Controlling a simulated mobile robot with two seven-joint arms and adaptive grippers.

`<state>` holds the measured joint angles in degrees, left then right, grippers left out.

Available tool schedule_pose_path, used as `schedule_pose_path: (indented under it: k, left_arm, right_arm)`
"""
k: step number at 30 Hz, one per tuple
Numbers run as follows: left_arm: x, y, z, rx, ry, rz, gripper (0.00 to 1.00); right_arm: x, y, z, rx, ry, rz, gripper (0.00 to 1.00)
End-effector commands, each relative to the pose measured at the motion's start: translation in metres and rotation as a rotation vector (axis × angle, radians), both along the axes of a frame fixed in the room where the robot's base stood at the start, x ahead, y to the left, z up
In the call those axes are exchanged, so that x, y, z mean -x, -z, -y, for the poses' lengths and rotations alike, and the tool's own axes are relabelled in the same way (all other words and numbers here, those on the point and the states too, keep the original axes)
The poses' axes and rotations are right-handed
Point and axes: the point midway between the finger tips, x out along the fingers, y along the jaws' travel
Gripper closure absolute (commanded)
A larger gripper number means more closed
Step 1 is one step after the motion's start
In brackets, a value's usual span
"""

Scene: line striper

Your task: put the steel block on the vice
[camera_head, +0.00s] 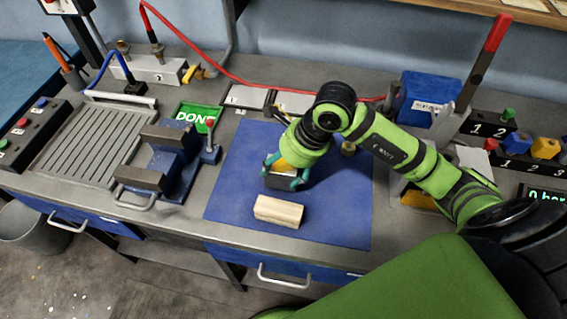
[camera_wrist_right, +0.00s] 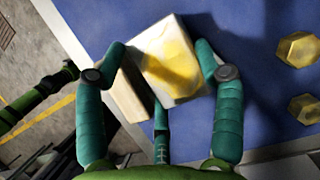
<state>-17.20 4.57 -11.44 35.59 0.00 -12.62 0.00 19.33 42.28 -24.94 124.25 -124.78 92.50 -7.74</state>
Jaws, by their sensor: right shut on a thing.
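The steel block (camera_head: 278,182) is on or just above the blue mat (camera_head: 338,222); I cannot tell whether it touches. My right gripper (camera_head: 286,172) comes from above and is shut on it. In the right wrist view the block (camera_wrist_right: 172,62) sits between the teal fingers, with a yellow patch on its bright face. The vice (camera_head: 172,163), blue with grey jaws and a bar handle, stands left of the mat, its jaws apart and nothing seen between them. My left gripper is not in view.
A pale wooden block (camera_head: 279,211) lies on the mat in front of the steel block. A red-knobbed lever (camera_head: 211,143) stands between vice and mat. A grooved plate (camera_head: 90,143) lies left of the vice. Brass hex pieces (camera_wrist_right: 297,49) are on the mat. The mat's front right is clear.

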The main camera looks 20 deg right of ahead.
Motion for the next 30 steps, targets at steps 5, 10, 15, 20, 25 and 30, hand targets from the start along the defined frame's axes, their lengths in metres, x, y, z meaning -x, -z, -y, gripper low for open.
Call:
schedule_pose_path:
  k: [5,10,15,20,25,30]
  left_arm:
    - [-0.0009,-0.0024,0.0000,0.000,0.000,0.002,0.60]
    - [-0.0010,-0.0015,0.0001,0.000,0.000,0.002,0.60]
    - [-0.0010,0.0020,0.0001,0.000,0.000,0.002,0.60]
    - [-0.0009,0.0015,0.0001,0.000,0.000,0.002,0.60]
    - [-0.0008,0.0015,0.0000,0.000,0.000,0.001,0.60]
    - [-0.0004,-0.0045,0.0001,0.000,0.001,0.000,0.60]
  right_arm:
    - [-0.0010,0.0039,-0.0002,-0.002,0.000,0.007,0.90]
    - [-0.0009,0.0044,-0.0001,-0.001,0.000,0.007,0.90]
    - [0.0000,0.0083,0.0002,0.000,-0.001,0.002,0.19]
    - [0.0002,0.0080,0.0002,0.000,-0.001,0.002,0.08]
    - [0.0002,0.0079,0.0002,0.000,-0.001,0.002,0.08]
    - [0.0001,0.0018,0.0005,0.000,-0.001,0.002,0.08]
